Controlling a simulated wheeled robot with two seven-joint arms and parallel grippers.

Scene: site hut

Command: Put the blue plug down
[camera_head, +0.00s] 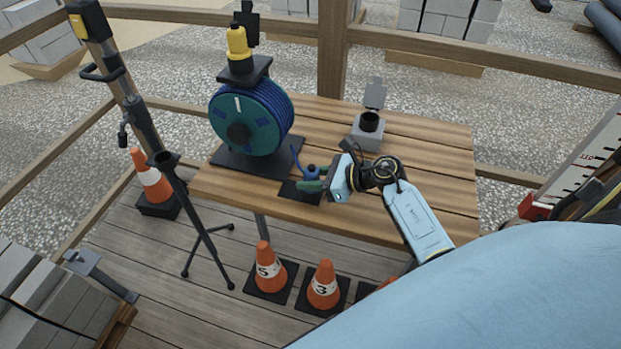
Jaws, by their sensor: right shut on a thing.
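The blue plug (311,171) is at the front of the wooden table (440,165), with a thin blue lead rising to its left. My right gripper (314,181) reaches in from the right and is shut on the blue plug, partly hiding it. Plug and gripper are over or at a small dark pad (291,192) by the table's front edge; I cannot tell if the plug touches the pad. My left gripper is not in view.
The table's right side is clear. Orange cones (265,265) stand below the front edge.

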